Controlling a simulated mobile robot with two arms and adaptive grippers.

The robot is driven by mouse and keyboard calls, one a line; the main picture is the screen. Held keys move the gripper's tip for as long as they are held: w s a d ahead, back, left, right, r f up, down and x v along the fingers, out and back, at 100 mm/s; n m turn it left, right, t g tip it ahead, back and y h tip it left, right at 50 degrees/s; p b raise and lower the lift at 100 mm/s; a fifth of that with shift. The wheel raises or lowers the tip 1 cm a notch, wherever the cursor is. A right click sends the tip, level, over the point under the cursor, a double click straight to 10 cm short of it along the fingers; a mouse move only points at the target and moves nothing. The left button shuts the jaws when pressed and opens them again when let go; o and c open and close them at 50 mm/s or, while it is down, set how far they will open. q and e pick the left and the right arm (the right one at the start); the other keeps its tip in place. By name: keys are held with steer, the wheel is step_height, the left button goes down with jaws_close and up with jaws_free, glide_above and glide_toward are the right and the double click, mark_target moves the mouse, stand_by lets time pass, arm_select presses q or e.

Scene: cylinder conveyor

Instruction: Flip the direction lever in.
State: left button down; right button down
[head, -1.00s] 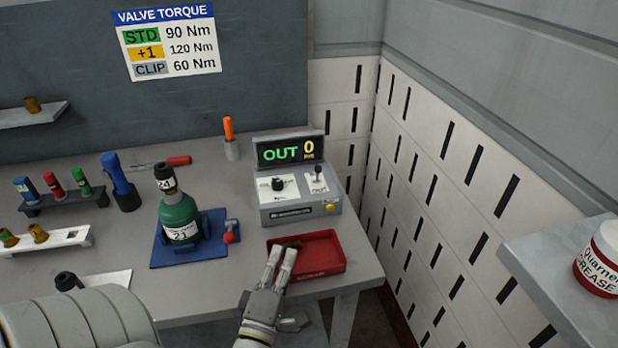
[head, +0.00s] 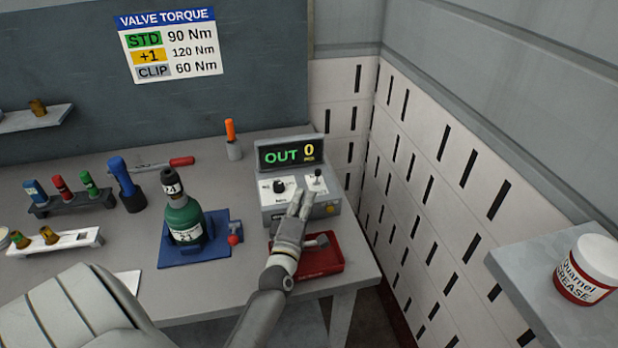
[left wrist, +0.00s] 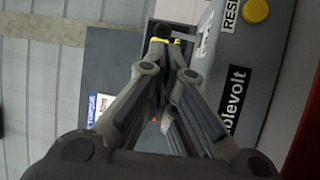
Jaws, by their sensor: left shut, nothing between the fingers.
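The grey control box (head: 331,208) stands at the back right of the bench. Its small lever (head: 318,177) with a dark tip stands up from a white plate, right of a black dial (head: 279,186). The display (head: 289,153) reads OUT 0. My left gripper (head: 301,202) is shut and empty, its fingertips in front of the box just below the lever, apart from it as far as I can tell. In the left wrist view my fingers (left wrist: 162,58) reach along the box face (left wrist: 254,62); a dark round shape shows at their tips, perhaps the lever. My right gripper is out of view.
A red tray (head: 321,263) lies under my left gripper. A green bottle (head: 184,222) on a blue base (head: 176,256) stands to the left. A yellow button (head: 329,208) is on the box front. A grease jar (head: 588,268) sits on the right shelf.

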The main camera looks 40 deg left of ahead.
mark_target(317, 177)
arm_select(q)
steer(key=shift+p+x, duration=0.7)
steer(key=shift+x, duration=2.2)
steer(key=shift+w+a+r, duration=0.3)
steer(key=shift+a+r, duration=0.05)
steer(key=shift+a, duration=0.1)
steer(key=shift+w+a+r, duration=0.15)
steer(key=shift+w+a, duration=0.05)
steer(key=shift+w+a+r+b, duration=0.2)
steer(key=shift+w+a+b, duration=0.3)
steer(key=shift+a, duration=0.05)
